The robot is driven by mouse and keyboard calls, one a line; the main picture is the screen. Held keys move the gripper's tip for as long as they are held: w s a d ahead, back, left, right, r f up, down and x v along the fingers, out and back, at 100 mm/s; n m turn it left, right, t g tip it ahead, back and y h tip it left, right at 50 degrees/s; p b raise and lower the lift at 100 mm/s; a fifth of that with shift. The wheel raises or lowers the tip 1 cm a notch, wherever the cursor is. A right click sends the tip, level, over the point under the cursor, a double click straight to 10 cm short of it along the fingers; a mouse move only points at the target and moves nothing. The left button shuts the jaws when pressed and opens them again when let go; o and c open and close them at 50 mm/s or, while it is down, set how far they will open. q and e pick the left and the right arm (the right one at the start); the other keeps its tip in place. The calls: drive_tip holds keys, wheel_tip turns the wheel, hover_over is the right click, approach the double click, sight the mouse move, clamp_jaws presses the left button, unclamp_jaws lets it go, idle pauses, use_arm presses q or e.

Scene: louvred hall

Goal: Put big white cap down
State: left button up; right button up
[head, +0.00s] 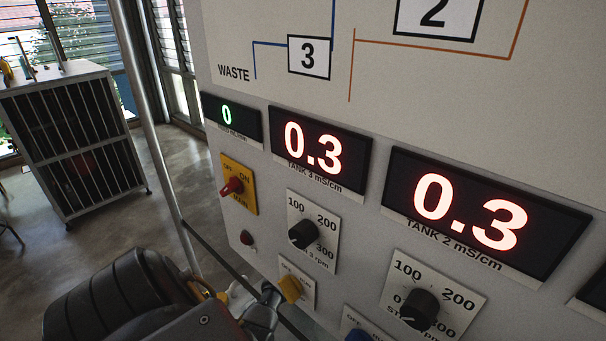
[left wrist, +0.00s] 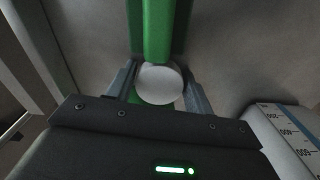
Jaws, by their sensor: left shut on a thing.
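The big white cap (left wrist: 160,82) shows in the left wrist view as a round white disc. My left gripper (left wrist: 159,90) is shut on it, with one grey finger on each side. A green upright bar lies just beyond the cap and overlaps its upper edge in the picture; I cannot tell whether they touch. In the head view my left arm comes in at the bottom left, below the control panel (head: 300,90). I cannot make out the cap there. My right gripper is in neither view.
A clear graduated vessel (left wrist: 293,138) stands at the lower right of the left wrist view. The panel carries a red switch (head: 232,187), black dials (head: 303,234) and a yellow knob (head: 290,288). A dark slatted cabinet (head: 80,145) stands at the left, with open floor between.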

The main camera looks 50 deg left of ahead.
use_arm(q)
drive_tip(key=shift+s+d+f, duration=0.15)
drive_tip(key=shift+s+f, duration=0.1)
drive_tip(key=shift+f, duration=0.1)
drive_tip(key=o, duration=1.1)
drive_tip(key=shift+o, duration=1.1)
drive_tip(key=shift+f, duration=0.15)
drive_tip(key=shift+o, duration=0.3)
drive_tip(key=shift+d+f, duration=0.1)
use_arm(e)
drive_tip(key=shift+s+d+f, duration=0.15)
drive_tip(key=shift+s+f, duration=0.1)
use_arm(q)
drive_tip(key=shift+s, duration=0.1)
drive_tip(key=shift+r, duration=0.2)
drive_tip(key=r, duration=0.5)
drive_tip(key=r+b, duration=0.1)
drive_tip(key=r, duration=0.1)
drive_tip(key=shift+w+r, duration=0.3)
drive_tip(key=shift+r, duration=0.05)
drive_tip(key=shift+a+r, duration=0.3)
drive_tip(key=shift+r, duration=0.15)
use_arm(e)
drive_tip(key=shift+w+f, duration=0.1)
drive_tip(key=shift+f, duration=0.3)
